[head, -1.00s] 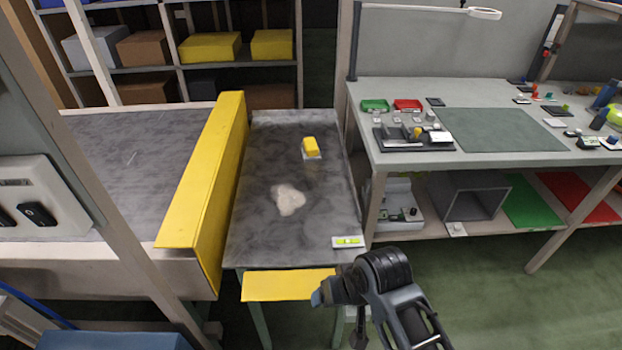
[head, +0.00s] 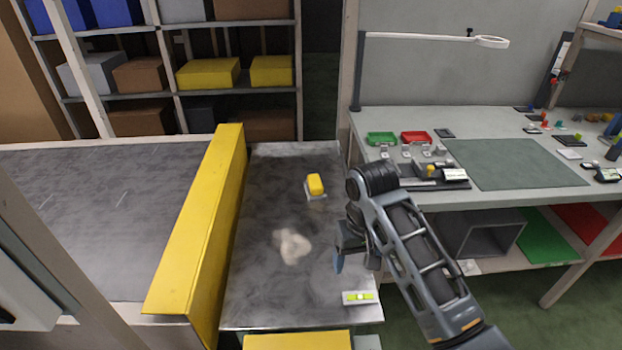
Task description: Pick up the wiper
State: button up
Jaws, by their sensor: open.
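The wiper is most likely the small yellow block on a pale pad (head: 315,186), lying on the dark grey table near its back right. My gripper (head: 341,262) is over the right part of the same table, nearer the front than the wiper and apart from it. It is open and holds nothing that I can see. A blue fingertip points down; my arm hides part of the gripper.
A pale patch (head: 293,246) lies mid-table. A white piece with a green-yellow strip (head: 361,297) lies at the front right corner. A tall yellow barrier (head: 205,225) borders the left side. A workbench (head: 500,202) with small parts stands right.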

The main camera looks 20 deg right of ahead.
aim_at(315, 189)
jog(key=i, duration=1.2)
